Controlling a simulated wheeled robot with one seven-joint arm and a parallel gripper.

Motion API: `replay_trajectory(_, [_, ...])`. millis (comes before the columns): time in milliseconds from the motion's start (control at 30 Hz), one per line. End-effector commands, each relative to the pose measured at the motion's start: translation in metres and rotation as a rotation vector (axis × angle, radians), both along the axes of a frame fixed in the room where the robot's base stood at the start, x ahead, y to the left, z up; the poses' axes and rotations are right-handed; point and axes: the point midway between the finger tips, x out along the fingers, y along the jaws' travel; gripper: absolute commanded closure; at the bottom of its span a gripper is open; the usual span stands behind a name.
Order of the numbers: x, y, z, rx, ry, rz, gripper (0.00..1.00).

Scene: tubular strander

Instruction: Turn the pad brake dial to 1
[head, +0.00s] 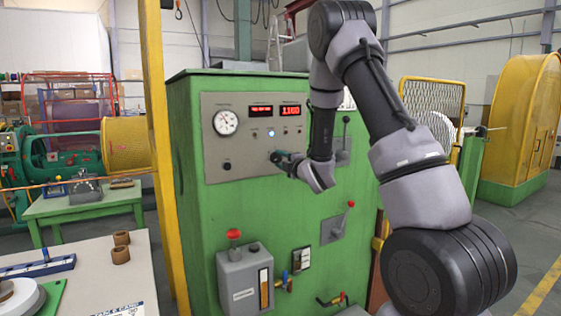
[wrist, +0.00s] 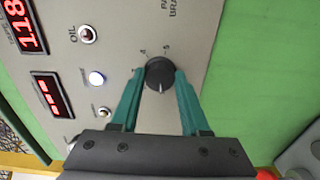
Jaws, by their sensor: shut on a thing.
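The pad brake dial (wrist: 159,74) is a round black knob on the grey panel, with a pale pointer line toward the bottom of the wrist picture. Small scale marks sit around its upper and left side; I cannot read them all. The label above it is partly cut off. My gripper (wrist: 160,80) has its two teal fingers closed on either side of the dial. In the head view my gripper (head: 279,157) is at the lower right of the grey panel (head: 255,162), and the dial there is mostly hidden.
The panel on the green cabinet (head: 200,230) also bears a round gauge (head: 226,122), red digital displays (head: 290,110) and a lit white button (wrist: 96,78). An oil switch (wrist: 87,35) is nearby. A yellow post (head: 158,150) is at left.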

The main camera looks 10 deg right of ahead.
Motion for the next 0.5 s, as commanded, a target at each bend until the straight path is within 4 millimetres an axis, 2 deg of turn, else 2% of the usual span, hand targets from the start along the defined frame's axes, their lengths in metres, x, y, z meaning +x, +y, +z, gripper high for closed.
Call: replay_trajectory(500, [-0.0007, -0.0008, -0.0018, -0.044, -0.010, -0.002, 1.00])
